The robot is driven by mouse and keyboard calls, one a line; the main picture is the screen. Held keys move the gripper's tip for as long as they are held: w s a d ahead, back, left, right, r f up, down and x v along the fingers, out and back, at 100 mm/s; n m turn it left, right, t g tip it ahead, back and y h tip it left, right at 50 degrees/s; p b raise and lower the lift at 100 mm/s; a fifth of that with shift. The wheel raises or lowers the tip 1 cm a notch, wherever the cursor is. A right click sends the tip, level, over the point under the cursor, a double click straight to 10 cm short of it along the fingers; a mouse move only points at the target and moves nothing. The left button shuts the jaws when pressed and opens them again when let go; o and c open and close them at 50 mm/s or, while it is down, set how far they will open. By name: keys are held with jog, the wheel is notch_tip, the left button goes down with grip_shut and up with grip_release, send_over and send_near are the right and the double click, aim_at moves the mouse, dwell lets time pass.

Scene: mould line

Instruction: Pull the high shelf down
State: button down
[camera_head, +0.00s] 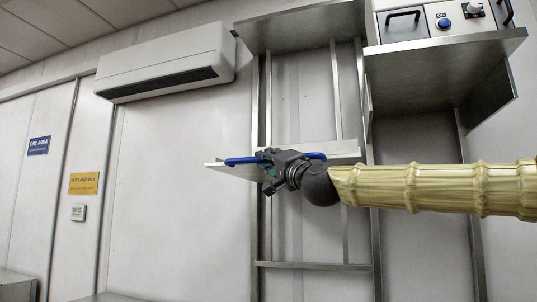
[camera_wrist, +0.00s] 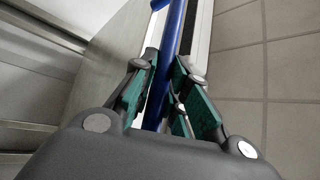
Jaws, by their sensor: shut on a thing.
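The shelf (camera_head: 232,172) is a light panel on a metal wall frame, at middle height in the head view, with a blue bar handle (camera_head: 240,161) along its front. My gripper (camera_head: 268,165) is shut on the blue handle near its middle. In the wrist view, the blue bar (camera_wrist: 177,40) runs between the green-padded fingers (camera_wrist: 163,95). The white shelf edge (camera_wrist: 203,35) lies beside it. My gripper and wrist hide part of the handle and shelf.
A fixed metal shelf (camera_head: 300,27) sits above on the frame. To its right, a metal bracket shelf (camera_head: 440,60) bears a control box (camera_head: 455,20). The frame's upright rails (camera_head: 254,110) and lower crossbar (camera_head: 312,266) stand behind. An air conditioner (camera_head: 165,65) hangs at left.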

notch_tip(320, 180, down, 26)
jog(key=b, duration=1.4)
jog(key=shift+f+b, duration=0.15)
jog(key=shift+b, duration=0.2)
jog(key=shift+a+f, duration=0.1)
jog(key=c, duration=1.4)
grip_release()
jog(key=shift+s+d, duration=0.1)
jog(key=shift+d, duration=0.1)
jog(key=v, duration=1.1)
jog(key=shift+s+d, duration=0.2)
jog(key=shift+s, duration=0.1)
jog(key=shift+f, duration=0.1)
